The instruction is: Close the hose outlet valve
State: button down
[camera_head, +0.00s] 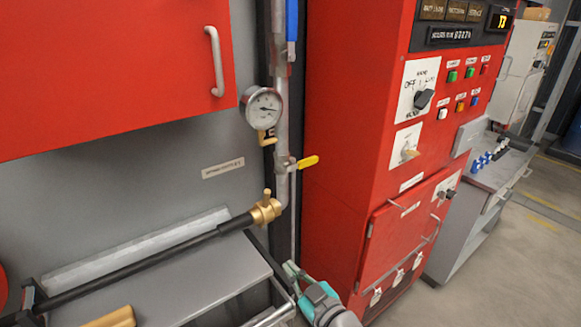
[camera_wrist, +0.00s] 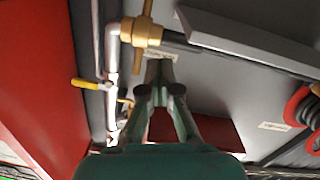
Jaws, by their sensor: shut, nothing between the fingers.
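A brass valve (camera_head: 265,210) with a small upright brass handle joins the vertical grey pipe (camera_head: 281,110) to a black hose (camera_head: 150,262) running down to the left. Above it on the pipe is a valve with a yellow lever (camera_head: 304,163) pointing right, across the pipe. In the wrist view the brass valve (camera_wrist: 141,32) is near the top, just beyond my fingertips, and the yellow lever (camera_wrist: 87,84) is at left. My gripper (camera_head: 291,268) is below and right of the brass valve. In the wrist view my gripper's fingertips (camera_wrist: 159,70) are together and empty, apart from both valves.
A pressure gauge (camera_head: 263,107) hangs on the pipe above the yellow lever. A red control cabinet (camera_head: 345,130) stands close on the right. A grey shelf (camera_head: 205,278) lies below the hose. A red wall box (camera_head: 110,70) is upper left. Open floor (camera_head: 510,265) is at right.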

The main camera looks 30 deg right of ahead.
aim_at(290, 13)
jog(key=w+d+r+n+y, duration=0.1)
jog(key=w+d+r+n, duration=0.2)
jog(key=r, duration=0.6)
jog(key=w+d+r+n+t+y, duration=0.15)
jog(key=w+r, duration=0.25)
jog(key=r, duration=0.4)
jog(key=w+d+r+n+y, duration=0.2)
jog(key=w+r+n, duration=0.2)
jog(key=r, duration=0.5)
jog(key=s+r+n, duration=0.2)
jog(key=r+n, duration=0.1)
jog(key=r, duration=0.5)
jog(key=s+d+r+n+g+y, duration=0.1)
jog(key=r+n, duration=0.3)
jog(key=r, duration=0.4)
jog(key=s+r+n+g+y, duration=0.1)
jog(key=s+r+n, duration=0.3)
jog(key=r, duration=0.5)
jog(key=shift+d, duration=0.2)
jog(key=shift+w+d, duration=0.15)
jog(key=shift+w, duration=4.55)
